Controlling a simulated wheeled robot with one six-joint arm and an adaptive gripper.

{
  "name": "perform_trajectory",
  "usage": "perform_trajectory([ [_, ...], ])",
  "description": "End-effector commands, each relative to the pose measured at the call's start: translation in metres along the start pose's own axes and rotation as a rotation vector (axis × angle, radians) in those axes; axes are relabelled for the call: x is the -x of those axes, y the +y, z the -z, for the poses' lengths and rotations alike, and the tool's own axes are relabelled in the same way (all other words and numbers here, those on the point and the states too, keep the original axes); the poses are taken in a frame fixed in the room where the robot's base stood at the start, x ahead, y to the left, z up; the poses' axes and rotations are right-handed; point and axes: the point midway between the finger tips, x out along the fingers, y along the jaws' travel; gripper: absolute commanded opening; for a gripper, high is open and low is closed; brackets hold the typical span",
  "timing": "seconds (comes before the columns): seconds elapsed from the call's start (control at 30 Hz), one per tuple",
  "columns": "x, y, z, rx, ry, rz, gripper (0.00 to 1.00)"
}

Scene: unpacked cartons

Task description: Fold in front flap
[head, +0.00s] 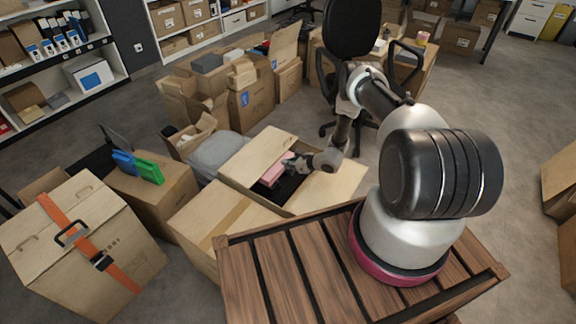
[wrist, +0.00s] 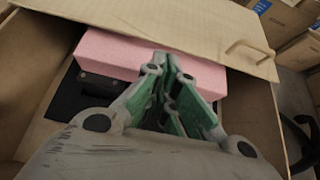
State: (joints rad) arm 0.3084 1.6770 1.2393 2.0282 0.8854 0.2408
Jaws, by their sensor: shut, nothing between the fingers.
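An open brown carton (head: 230,172) stands beyond the wooden platform. One cardboard flap (head: 258,150) slopes over part of its opening; this flap (wrist: 170,24) crosses the top of the wrist view and has a handle slot. Another flap (head: 328,188) sticks out at the right. I cannot tell which is the front flap. A pink block (head: 273,172) lies inside, partly under the sloping flap; it also shows in the wrist view (wrist: 110,55). My gripper (head: 287,164) is shut and empty over the opening. Its fingertips (wrist: 168,58) appear before the pink block, near the flap's edge.
Black contents (wrist: 62,112) lie beside the pink block. A closed strapped carton (head: 85,245) and a carton with green and blue items (head: 165,198) stand left. An office chair (head: 350,35) stands behind my arm. Clear floor (head: 490,110) lies right.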

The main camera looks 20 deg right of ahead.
Motion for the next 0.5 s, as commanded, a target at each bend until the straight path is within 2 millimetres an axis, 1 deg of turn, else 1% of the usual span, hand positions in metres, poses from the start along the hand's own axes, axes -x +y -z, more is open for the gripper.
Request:
perform_trajectory([
  [0.4,0.029,-0.001,-0.045,0.001,-0.001,0.001,0.00],
  [0.5,0.034,-0.001,-0.053,0.001,0.000,0.000,0.00],
])
